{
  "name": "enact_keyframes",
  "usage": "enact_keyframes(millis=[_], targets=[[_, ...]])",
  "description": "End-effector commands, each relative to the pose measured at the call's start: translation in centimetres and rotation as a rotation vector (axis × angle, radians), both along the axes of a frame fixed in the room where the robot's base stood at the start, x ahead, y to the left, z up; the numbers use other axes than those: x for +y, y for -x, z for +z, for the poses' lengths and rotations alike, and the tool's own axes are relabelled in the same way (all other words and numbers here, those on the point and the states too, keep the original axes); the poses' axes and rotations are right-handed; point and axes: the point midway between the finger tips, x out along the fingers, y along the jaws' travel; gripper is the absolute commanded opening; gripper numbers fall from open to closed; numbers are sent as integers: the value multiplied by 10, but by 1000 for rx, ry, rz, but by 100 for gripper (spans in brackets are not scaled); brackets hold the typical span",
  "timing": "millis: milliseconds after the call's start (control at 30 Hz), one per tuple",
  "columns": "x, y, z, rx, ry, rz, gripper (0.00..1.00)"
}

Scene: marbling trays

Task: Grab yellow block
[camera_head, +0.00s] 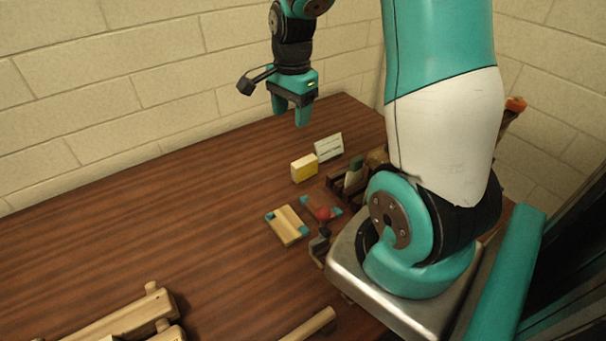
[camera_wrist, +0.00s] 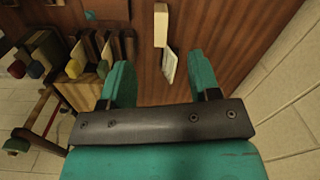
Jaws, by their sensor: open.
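The yellow block (camera_head: 304,168) stands on the brown wooden table near its back right part, with a pale top and a yellow front. In the wrist view a pale block (camera_wrist: 160,25), which looks like the same one, shows at the top, beyond the fingers and between them in the picture. My gripper (camera_head: 290,112) is open and empty, fingers pointing down, above the table and up from the block in the head view. Its two teal fingers also show in the wrist view (camera_wrist: 160,80). It touches nothing.
A small white card (camera_head: 328,147) stands just behind the block. A dark wooden rack (camera_head: 341,186) with items is to its right. A flat wooden piece with teal corners (camera_head: 287,225) lies in front. The table's left middle (camera_head: 170,220) is clear; a brick wall stands behind.

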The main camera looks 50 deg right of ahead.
Motion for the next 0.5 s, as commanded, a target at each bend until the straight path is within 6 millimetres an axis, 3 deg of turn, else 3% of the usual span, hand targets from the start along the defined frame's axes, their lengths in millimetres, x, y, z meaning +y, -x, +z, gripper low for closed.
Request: enact_keyframes(millis=[33, 133, 267, 500], targets=[[-17, 1, -11, 16, 9, -96, 56], [-33, 3, -22, 30, 21, -203, 56], [-34, 5, -44, 37, 22, -222, 56], [-34, 4, -99, 36, 22, -216, 56]])
